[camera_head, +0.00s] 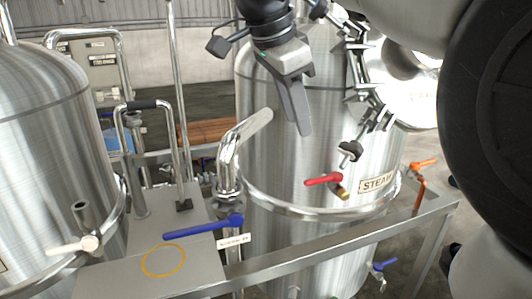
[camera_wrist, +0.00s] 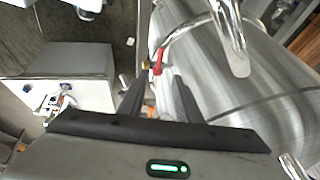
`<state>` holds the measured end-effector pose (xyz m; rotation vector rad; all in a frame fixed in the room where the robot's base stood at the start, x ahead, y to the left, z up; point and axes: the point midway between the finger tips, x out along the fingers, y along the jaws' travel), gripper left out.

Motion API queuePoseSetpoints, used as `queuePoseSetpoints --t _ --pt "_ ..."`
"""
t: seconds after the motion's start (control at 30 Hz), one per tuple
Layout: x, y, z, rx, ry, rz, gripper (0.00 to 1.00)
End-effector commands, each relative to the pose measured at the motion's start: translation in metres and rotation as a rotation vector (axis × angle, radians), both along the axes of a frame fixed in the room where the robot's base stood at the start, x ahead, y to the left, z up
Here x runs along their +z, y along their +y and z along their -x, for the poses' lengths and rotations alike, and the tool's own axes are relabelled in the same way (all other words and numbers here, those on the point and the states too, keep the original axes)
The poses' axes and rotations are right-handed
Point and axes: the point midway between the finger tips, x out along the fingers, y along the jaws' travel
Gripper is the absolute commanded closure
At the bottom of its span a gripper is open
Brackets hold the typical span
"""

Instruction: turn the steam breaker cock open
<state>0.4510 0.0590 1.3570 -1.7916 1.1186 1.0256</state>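The steam breaker cock (camera_head: 323,180) has a red lever and a brass body, on the steel tank (camera_head: 285,165) beside a plate reading "STEAM" (camera_head: 376,184). Its lever lies nearly level, pointing left in the head view. In the wrist view the red lever (camera_wrist: 158,62) shows just beyond my fingertips. My gripper (camera_head: 303,130) hangs above and left of the cock in the head view, apart from it, fingers pointing down. In the wrist view my gripper's two fingers (camera_wrist: 158,88) stand apart with nothing held between them. Part of the cock's body is hidden in the wrist view.
A blue lever (camera_head: 203,227) and a bent steel pipe (camera_head: 240,140) stand left of the cock. An orange-handled valve (camera_head: 422,165) is at the right. A steel rail (camera_head: 330,243) runs in front of the tank. Another tank (camera_head: 45,150) stands at left.

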Motion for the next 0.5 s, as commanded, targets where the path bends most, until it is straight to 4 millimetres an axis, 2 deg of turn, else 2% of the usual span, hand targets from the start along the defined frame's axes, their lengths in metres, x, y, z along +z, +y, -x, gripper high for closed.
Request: queuePoseSetpoints --t 0.17,0.5 --pt "-0.01 -0.003 -0.005 -0.016 -0.003 0.0 0.69" --pt "-0.073 -0.024 -0.023 -0.016 0.0 0.0 0.69"
